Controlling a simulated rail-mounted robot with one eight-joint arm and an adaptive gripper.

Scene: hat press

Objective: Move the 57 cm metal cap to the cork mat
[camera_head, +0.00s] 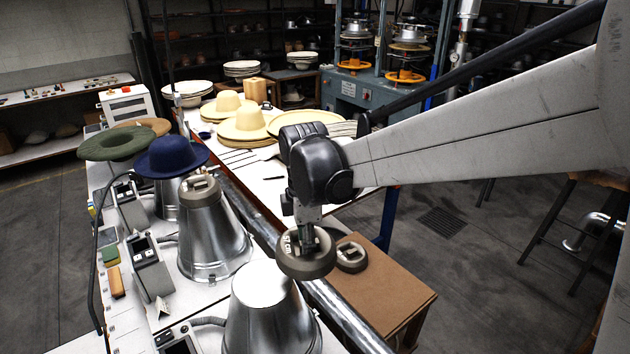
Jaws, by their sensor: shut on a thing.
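My gripper (307,236) points down and is shut on a round grey cap (290,266), gripping it at its middle. The cap hangs level, in front of the brown board in this view and up and right of the nearest metal cone. A flat brown surface (390,297), which looks like the cork mat, lies on a low stand at the right of the bench. A second, similar cap (351,258) rests near its far left corner. A third cap (199,190) sits on top of the middle cone.
The nearest metal cone (262,310) has a bare top. The middle cone (214,235) stands behind it, and a blue hat (172,157) sits on a farther one. A long metal rail (335,318) runs along the bench edge. The front of the brown surface is clear.

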